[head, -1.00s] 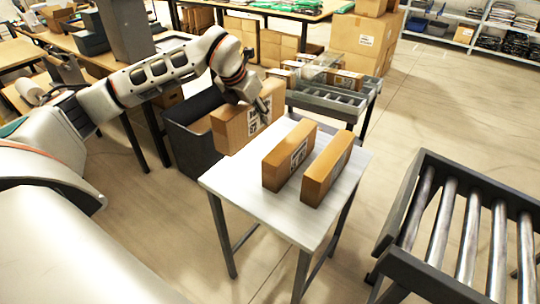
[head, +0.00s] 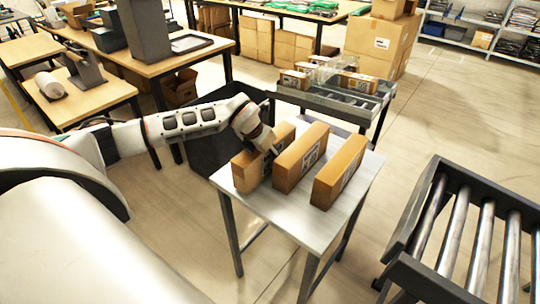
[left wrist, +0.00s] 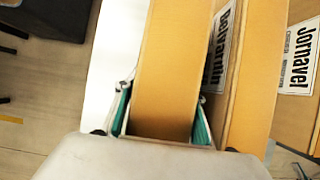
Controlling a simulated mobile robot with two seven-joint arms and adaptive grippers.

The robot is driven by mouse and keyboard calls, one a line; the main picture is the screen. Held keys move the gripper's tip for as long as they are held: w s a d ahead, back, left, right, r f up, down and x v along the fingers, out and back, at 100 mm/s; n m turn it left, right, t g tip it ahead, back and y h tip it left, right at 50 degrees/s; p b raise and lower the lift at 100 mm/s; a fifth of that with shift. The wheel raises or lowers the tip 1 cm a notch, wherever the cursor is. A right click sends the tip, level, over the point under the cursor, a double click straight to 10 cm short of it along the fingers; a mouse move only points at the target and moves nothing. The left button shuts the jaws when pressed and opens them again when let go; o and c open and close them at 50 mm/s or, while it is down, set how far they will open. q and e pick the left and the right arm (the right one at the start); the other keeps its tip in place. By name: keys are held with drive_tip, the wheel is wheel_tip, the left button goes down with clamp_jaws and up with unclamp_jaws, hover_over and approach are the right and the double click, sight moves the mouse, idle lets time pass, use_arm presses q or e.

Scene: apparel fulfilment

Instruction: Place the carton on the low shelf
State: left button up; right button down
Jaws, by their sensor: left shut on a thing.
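My left gripper (head: 271,152) is shut on a brown carton (head: 246,176), which stands upright at the left edge of a low white table (head: 268,212). I cannot tell whether the carton's bottom touches the tabletop. In the left wrist view the carton (left wrist: 168,60) sits between the two teal-lined fingers. Two more upright cartons, a middle one (head: 290,172) and a right one (head: 330,185), stand on the table to its right, roughly parallel. My right gripper is not in view. Which surface is the low shelf is not marked.
A dark bin (head: 205,150) stands left of the white table, behind my arm. A roller conveyor (head: 440,240) is at the right. A smaller conveyor (head: 350,100) with cartons is behind the table. Racks (head: 480,38) stand at the back right, with open floor before them.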

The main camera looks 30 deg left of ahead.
use_arm(q)
drive_tip(key=shift+f, duration=0.15)
drive_tip(key=o, duration=1.1)
drive_tip(key=shift+f, duration=0.25)
drive_tip(key=o, duration=0.5)
drive_tip(key=shift+r, duration=0.1)
drive_tip(key=shift+c, duration=0.2)
